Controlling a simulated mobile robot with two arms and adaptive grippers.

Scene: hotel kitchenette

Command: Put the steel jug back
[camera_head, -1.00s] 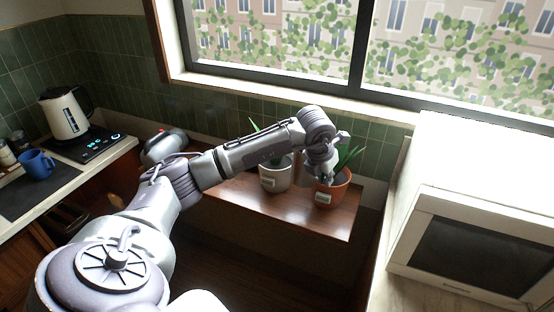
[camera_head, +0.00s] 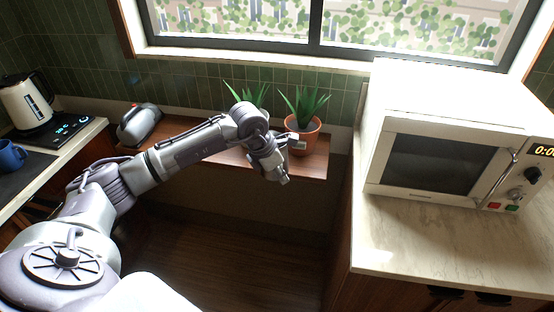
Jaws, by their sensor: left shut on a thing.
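My left arm reaches in from the left across the middle. My left gripper (camera_head: 284,172) hangs at its end, in front of the window shelf (camera_head: 316,168) and the right potted plant. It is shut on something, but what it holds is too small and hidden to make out. I cannot clearly identify the steel jug. A grey, rounded, metallic-looking object (camera_head: 139,125) with a red spot is at the left of the shelf, behind my arm; I cannot tell what it is. My right gripper is out of view.
A potted plant (camera_head: 304,125) stands on the shelf; another (camera_head: 243,97) is partly behind my arm. A white microwave (camera_head: 440,160) is on the right counter (camera_head: 450,242), whose front is clear. A cream kettle (camera_head: 27,103) and blue mug (camera_head: 11,156) are at left.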

